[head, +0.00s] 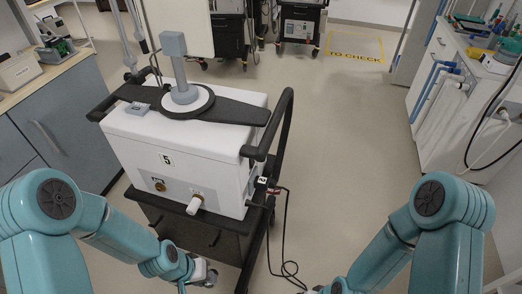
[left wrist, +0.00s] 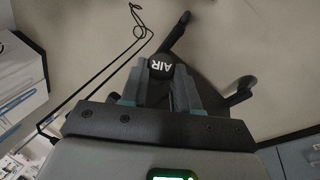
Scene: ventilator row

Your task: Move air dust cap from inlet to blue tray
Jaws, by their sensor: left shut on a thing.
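In the left wrist view, a round black dust cap (left wrist: 160,65) marked AIR sits between the fingertips of my left gripper (left wrist: 161,76), which is shut on it. In the head view, my left gripper (head: 211,275) is low in front of the cart, below the ventilator (head: 135,136); the cap cannot be made out there. The ventilator's front has a bare brass inlet (head: 159,186) and, beside it, a white cap or plug (head: 194,205). The cap is apart from the inlet. My right arm comes in at the lower right; its gripper is outside the frame. I cannot identify the blue tray for certain.
The ventilator stands on a dark cart with a black handle (head: 281,125). A cable (head: 285,240) hangs to the floor on its right. Grey cabinets (head: 70,120) stand at left. A white side cart (head: 455,110) with coloured items stands at right. Open floor lies between.

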